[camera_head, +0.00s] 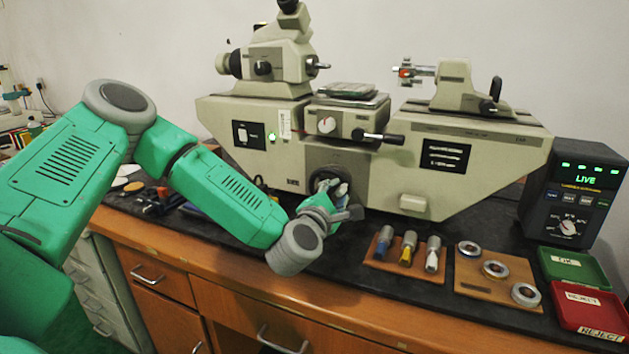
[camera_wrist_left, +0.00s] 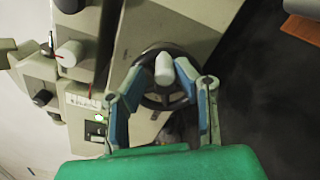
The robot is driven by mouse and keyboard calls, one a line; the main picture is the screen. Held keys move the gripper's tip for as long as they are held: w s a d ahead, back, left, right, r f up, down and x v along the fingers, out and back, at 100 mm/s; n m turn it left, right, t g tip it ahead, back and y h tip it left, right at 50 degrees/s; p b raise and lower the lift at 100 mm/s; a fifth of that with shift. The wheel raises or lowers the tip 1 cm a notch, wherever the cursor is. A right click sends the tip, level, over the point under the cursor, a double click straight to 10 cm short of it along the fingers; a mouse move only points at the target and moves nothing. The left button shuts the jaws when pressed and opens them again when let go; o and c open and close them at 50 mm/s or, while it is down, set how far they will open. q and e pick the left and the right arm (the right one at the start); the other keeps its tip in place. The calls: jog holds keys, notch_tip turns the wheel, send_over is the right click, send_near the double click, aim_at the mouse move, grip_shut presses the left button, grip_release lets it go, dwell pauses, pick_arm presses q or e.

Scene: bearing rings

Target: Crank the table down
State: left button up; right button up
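The measuring machine (camera_head: 235,110) has a dark round handwheel (camera_head: 322,158) low on its front, partly hidden by my left gripper (camera_head: 335,187). In the left wrist view the handwheel (camera_wrist_left: 150,100) shows its spokes and a pale crank knob (camera_wrist_left: 164,69). My left gripper (camera_wrist_left: 161,68) has its two fingers on either side of the knob, with a visible gap to each side, so it looks open. The small work table (camera_head: 346,99) sits above the handwheel at the machine's middle, with a flat plate on top. My right gripper is not in view.
A black lever (camera_head: 380,137) sticks out above the handwheel. To the right on the bench are a wooden plug stand (camera_head: 408,262), a ring board (camera_head: 473,281), a green bin (camera_head: 577,268), a red reject bin (camera_head: 590,310) and a display box (camera_head: 575,190).

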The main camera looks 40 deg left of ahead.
pick_arm(q)
jog(key=shift+s+a+r+n, duration=0.1)
jog(key=shift+a+r+n, duration=0.25)
jog(key=shift+n, duration=0.35)
jog(key=shift+a+n+b, duration=0.1)
jog(key=shift+n+b, duration=0.3)
jog(key=shift+b, duration=0.05)
jog(key=n+b, duration=0.1)
jog(key=a+n+b, duration=0.1)
jog(key=a+r+n+b, duration=0.1)
jog(key=shift+s+n+b, duration=0.3)
jog(key=shift+n+b, duration=0.1)
jog(key=a+n+b, duration=0.1)
jog(key=n+b, duration=0.1)
jog(key=b, duration=0.1)
jog(key=shift+s+a+r+n, duration=0.15)
jog(key=shift+s+a+n, duration=0.05)
jog(key=shift+a+n, duration=0.2)
jog(key=shift+d, duration=0.1)
jog(key=v, duration=0.8)
jog(key=shift+s, duration=0.2)
jog(key=shift+r, duration=0.1)
